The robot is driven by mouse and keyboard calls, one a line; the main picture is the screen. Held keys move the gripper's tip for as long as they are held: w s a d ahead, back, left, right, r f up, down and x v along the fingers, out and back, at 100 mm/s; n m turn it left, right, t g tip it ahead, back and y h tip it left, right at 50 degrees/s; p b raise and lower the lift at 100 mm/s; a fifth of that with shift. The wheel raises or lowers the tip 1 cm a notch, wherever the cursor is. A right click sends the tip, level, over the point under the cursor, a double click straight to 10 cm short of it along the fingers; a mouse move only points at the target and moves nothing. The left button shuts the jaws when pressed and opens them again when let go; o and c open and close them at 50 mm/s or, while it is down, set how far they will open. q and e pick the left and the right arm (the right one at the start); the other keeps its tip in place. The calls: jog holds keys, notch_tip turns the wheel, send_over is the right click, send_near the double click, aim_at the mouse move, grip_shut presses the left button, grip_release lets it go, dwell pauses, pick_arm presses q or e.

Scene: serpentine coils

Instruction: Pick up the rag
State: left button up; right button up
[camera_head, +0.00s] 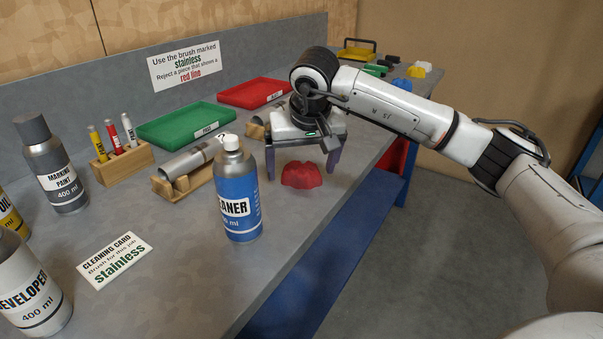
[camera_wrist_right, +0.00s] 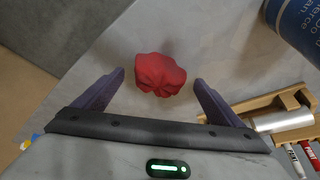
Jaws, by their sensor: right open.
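The rag (camera_head: 302,175) is a crumpled red cloth on the grey bench, near its front edge. My right gripper (camera_head: 304,172) is above it, pointing down, with its two purple fingers apart on either side of the rag in the picture. In the right wrist view the rag (camera_wrist_right: 160,75) lies just ahead of and between the open fingertips (camera_wrist_right: 158,76). I see no contact between the fingers and the rag. My left gripper is not in view.
A blue cleaner can (camera_head: 238,195) stands just left of the rag. A metal tube on a wooden cradle (camera_head: 165,188), a green tray (camera_head: 184,123) and a red tray (camera_head: 254,92) lie behind. A cleaning card (camera_head: 114,259) lies at front left. Beyond the bench edge is open floor.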

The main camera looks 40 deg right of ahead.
aim_at(301, 167)
jog(key=shift+w+f, duration=0.2)
jog(key=shift+f, duration=0.25)
jog(key=c, duration=1.1)
jog(key=shift+r, duration=0.15)
notch_tip(301, 167, up, 10)
jog(key=shift+f, duration=0.1)
